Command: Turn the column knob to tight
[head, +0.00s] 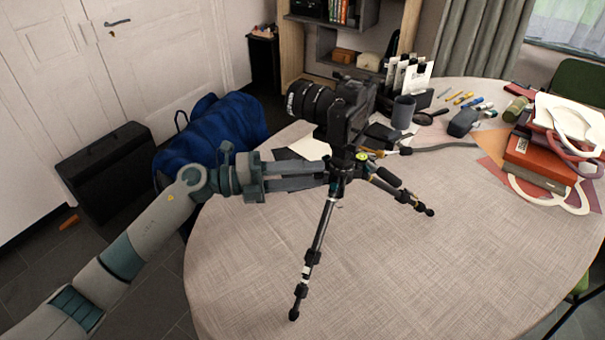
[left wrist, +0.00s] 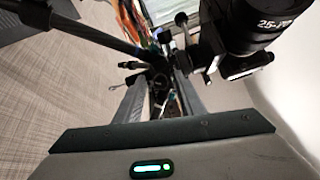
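A black tripod (head: 322,225) stands on the round table with a camera (head: 350,112) and long lens on top. In the left wrist view the tripod (left wrist: 88,28) shows at the upper left and the lens (left wrist: 262,25) at the upper right. My left gripper (head: 328,175) reaches in from the left, its fingertips at the tripod's column below the camera. In the left wrist view the fingers (left wrist: 160,82) stand apart, with dark tripod parts between or just beyond their tips. The column knob is not clearly distinguishable there, and contact cannot be told. My right gripper is not in view.
Behind the tripod stand a dark mug (head: 403,112), a magnifying glass (head: 424,119) and pens. Red books (head: 538,158) lie at the right. A blue bag (head: 215,135) sits on the left.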

